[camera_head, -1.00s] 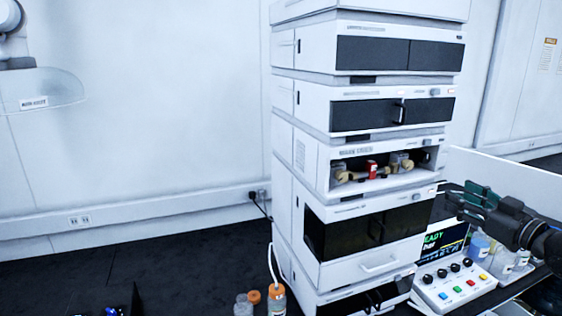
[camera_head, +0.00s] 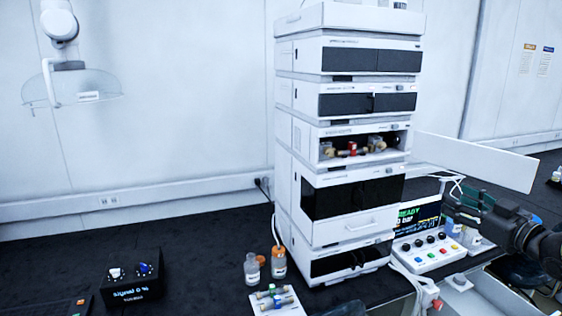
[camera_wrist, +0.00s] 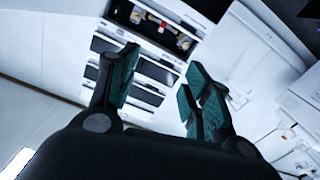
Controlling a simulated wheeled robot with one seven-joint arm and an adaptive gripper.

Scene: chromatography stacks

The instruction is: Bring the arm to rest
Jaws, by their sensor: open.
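My gripper (camera_head: 468,207) is at the right side of the head view, beside the tall white chromatography stack (camera_head: 335,221) and in front of the screen reading READY. Its green-padded fingers are spread with nothing between them. In the wrist view my gripper (camera_wrist: 160,88) also shows open, with the stack (camera_wrist: 112,45) tilted behind the fingers. The open column compartment (camera_head: 365,147) of the stack holds fittings and a red part. Its white door (camera_head: 475,160) stands swung open to the right, above and behind my gripper.
A control box (camera_head: 437,252) with knobs and coloured buttons is below my gripper. Bottles (camera_head: 277,263) stand left of the stack, near a white tray (camera_head: 258,308) with small columns. Dark bench between is clear.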

